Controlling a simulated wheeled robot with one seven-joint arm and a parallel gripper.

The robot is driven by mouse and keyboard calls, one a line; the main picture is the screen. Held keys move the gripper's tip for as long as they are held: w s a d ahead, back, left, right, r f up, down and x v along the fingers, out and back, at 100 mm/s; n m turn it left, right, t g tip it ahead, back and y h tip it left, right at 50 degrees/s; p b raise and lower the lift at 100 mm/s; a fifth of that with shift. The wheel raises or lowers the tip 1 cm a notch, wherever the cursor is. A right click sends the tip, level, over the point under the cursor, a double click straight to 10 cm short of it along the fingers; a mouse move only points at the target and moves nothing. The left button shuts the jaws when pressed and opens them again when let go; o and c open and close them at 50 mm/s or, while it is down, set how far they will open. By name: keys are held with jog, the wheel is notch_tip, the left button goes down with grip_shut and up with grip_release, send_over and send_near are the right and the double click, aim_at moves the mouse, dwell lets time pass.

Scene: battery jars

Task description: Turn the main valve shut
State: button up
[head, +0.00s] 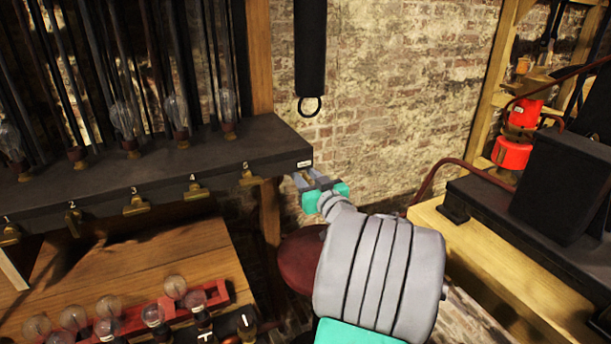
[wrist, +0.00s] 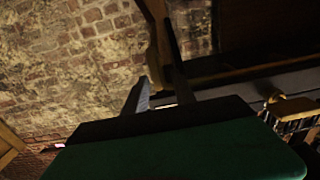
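A dark bench (head: 130,185) carries a row of small brass valve levers along its front edge, numbered 1 to 5. Lever 5 (head: 250,178) is the rightmost one I can make out. A small white label (head: 304,163), too small to read, is at the bench's right end. My gripper (head: 303,181) is just below that label, right of lever 5. Its grey fingers are apart in the wrist view (wrist: 160,88). A tan patch shows between them in the head view; I cannot tell whether it is a valve handle. No main valve is clearly visible.
A brass-coloured part (wrist: 290,106) shows right of my fingers in the wrist view. Glass bulbs (head: 175,287) sit in a red rack on the wooden table (head: 130,260) below. A dark box (head: 565,185) and red lantern-like objects (head: 520,115) stand at right.

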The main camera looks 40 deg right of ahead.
grip_shut()
dwell(0.3)
jog(key=shift+d+m, duration=0.1)
jog(key=shift+m, duration=0.3)
jog(key=shift+s+d+f+m+p, duration=0.15)
jog(key=shift+d+f+m+p, duration=0.25)
jog(key=shift+m, duration=2.45)
jog(key=shift+s+d+f+m+p, duration=0.1)
jog(key=shift+d+f+m+p, duration=0.3)
jog(key=shift+m, duration=2.5)
jog(key=shift+s+d+f+m+p, duration=0.15)
jog(key=shift+d+f+m+p, duration=0.25)
jog(key=shift+m, duration=2.45)
jog(key=shift+a+f, duration=0.1)
grip_release()
